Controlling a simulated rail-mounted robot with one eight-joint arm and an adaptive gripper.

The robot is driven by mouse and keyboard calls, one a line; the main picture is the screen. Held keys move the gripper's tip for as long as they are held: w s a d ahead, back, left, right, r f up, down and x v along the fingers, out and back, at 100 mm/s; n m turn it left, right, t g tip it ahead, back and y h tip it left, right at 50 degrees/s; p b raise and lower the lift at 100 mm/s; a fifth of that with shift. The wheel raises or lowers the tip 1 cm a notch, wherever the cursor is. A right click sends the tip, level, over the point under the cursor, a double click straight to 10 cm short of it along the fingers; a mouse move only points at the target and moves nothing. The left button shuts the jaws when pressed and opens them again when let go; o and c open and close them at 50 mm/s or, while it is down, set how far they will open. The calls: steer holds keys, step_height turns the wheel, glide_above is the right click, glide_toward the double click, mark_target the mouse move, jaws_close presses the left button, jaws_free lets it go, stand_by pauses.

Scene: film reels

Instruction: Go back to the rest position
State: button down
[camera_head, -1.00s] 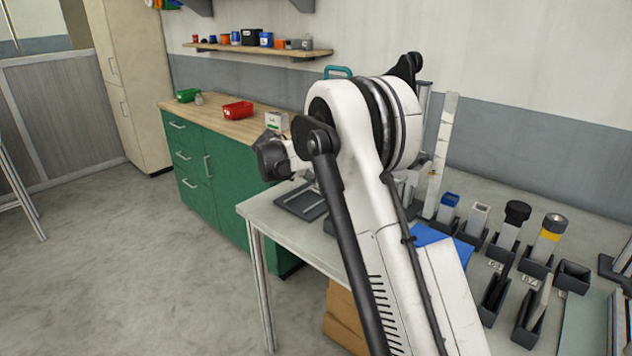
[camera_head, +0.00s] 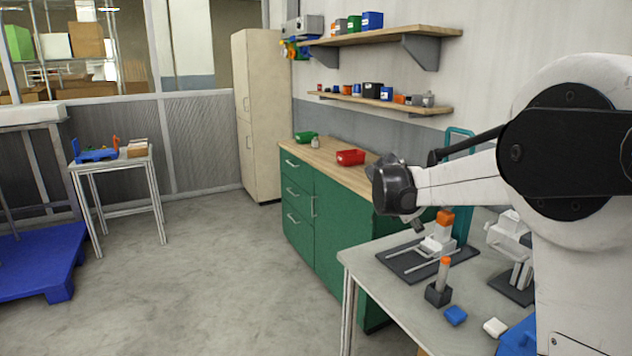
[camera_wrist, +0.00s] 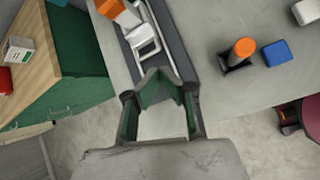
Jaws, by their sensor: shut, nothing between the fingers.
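My gripper (camera_wrist: 163,82) shows in the wrist view with its fingertips together and nothing between them. It hangs above the front left edge of the grey table (camera_wrist: 205,20). In the head view my arm reaches in from the right. The wrist end points down beside the table, and part of the gripper is seen small there (camera_head: 415,228). A dark plate with a white and orange fixture (camera_head: 437,245) sits on the table just right of the gripper, apart from it.
On the table stand an orange-topped cylinder in a dark holder (camera_head: 438,290), a blue block (camera_head: 456,315) and a white block (camera_head: 495,327). A green cabinet (camera_head: 300,205) with a red bin (camera_head: 350,157) stands behind.

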steer(key=s+a+r+m+t+y, duration=0.1)
steer(key=s+a+r+m+y, duration=0.15)
steer(key=s+m, duration=0.9)
steer(key=s+a+r+m+t+y, duration=0.1)
steer(key=s+a+r+m+y, duration=0.2)
steer(key=s, duration=1.8)
steer(key=s+a+f+m, duration=0.3)
steer(key=s+f+m, duration=0.25)
steer(key=s, duration=0.35)
step_height(320, 180, down, 20)
steer(key=b, duration=1.9)
steer(key=shift+s+n+t+y, duration=0.15)
steer(key=shift+n+t+y, duration=0.15)
steer(key=shift+t+y, duration=0.15)
steer(key=shift+a+r, duration=0.1)
